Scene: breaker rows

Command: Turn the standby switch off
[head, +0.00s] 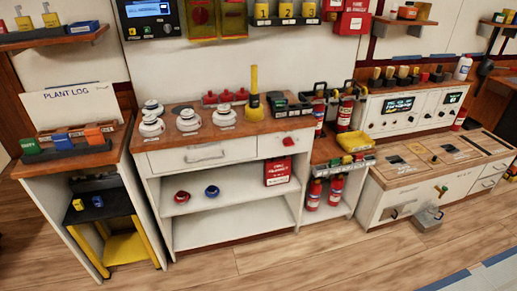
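No switch in the head view can be singled out as the standby switch; any labels are too small to read. A white console (378,132) at the right back has two lit displays, small knobs, and a row of yellow and dark handles on top. A dark wall panel (149,32) with a blue lit screen and small buttons hangs at the top left. Beside it are a red round control (201,17) in a yellow-framed box and another yellow-framed box (233,18). Neither of my grippers is in view.
A plant log stand (68,160) is at the left. Red extinguishers (314,194) stand between the cabinet and a low bench (385,205) at the right.

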